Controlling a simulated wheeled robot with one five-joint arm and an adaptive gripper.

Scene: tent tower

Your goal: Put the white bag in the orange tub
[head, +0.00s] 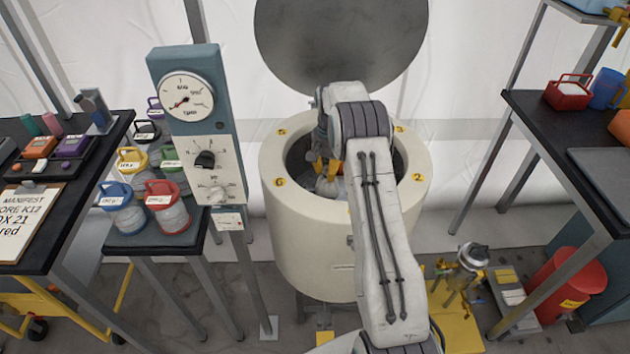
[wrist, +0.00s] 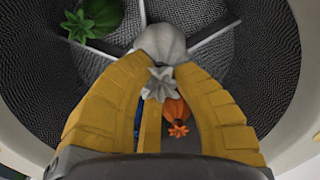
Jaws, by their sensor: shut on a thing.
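The white bag (wrist: 160,42) is a pale round pouch with a gathered, star-shaped neck. My gripper (wrist: 165,70) has its yellow fingers shut on it near the neck. In the head view my gripper (head: 323,168) reaches down through the open top of the cream drum (head: 305,240), and a pale part of the bag (head: 328,187) shows below the fingers. An orange container (head: 621,126), cut off by the right edge of the head view, stands on the right table; I cannot tell for sure that it is the orange tub.
Inside the drum, dividers separate a green bag (wrist: 95,18) from the others; an orange bag (wrist: 176,112) lies between my fingers' bases. The drum's round lid (head: 340,45) stands open behind. The gauge post (head: 195,120) is close left. The right table holds a red tub (head: 569,95) and blue jug (head: 606,88).

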